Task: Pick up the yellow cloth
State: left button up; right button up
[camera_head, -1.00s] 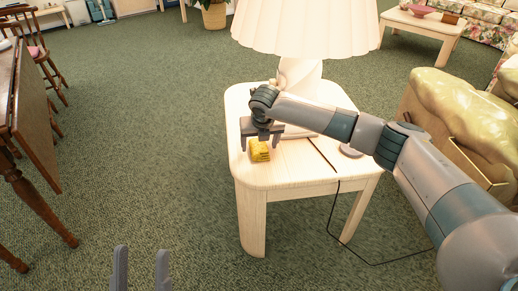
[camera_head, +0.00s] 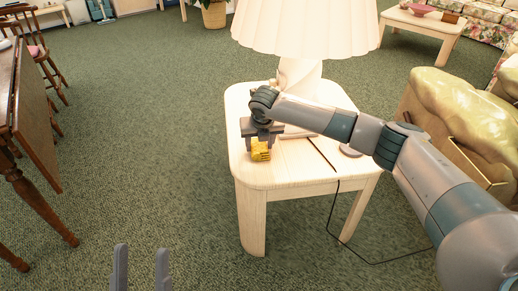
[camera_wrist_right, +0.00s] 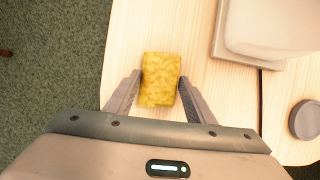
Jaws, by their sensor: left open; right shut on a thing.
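The yellow cloth (camera_head: 261,150) is a small folded block on the pale wooden side table (camera_head: 290,178), near its left front corner. In the right wrist view the cloth (camera_wrist_right: 160,78) lies between the two fingers, which touch its sides near its lower end. My right gripper (camera_head: 262,142) is shut on the cloth from above, and its fingers partly cover it in the head view. I cannot tell whether the cloth is clear of the tabletop. My left gripper (camera_head: 141,268) is open and empty at the bottom left, over the carpet, far from the cloth.
A white lamp (camera_head: 300,75) stands on the table just behind my right gripper. A dark cord (camera_head: 340,222) hangs off the table's front. A round grey disc (camera_wrist_right: 306,119) lies on the tabletop. A brown wooden table (camera_head: 38,120) stands at the left; open carpet lies between.

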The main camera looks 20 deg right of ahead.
aim_at(259, 146)
pick_arm(q)
jog(key=shift+f, duration=0.1)
pick_arm(e)
jog(key=shift+b, duration=0.8)
notch_tip(259, 146, up, 5)
jog(key=shift+w+f+p, duration=0.1)
jog(key=shift+p, duration=0.85)
jog(key=s, duration=0.2)
jog(key=s+p, duration=0.1)
jog(key=s, duration=0.1)
jog(key=s+a, duration=0.1)
jog(key=s, duration=0.2)
jog(key=shift+f, duration=0.3)
pick_arm(q)
jog(key=w+d+f+g+y+p, duration=0.1)
jog(key=w+f+g+y+p, duration=0.1)
jog(key=f+g, duration=0.7)
jog(key=shift+w+f+y, duration=0.3)
jog(key=shift+w+f, duration=0.45)
jog(key=shift+f, duration=2.55)
pick_arm(e)
jog(key=s+a, duration=0.1)
jog(key=s, duration=1)
jog(key=shift+a, duration=0.2)
jog(key=shift+f, duration=0.1)
jog(key=shift+o, duration=0.9)
jog(key=shift+c, duration=0.5)
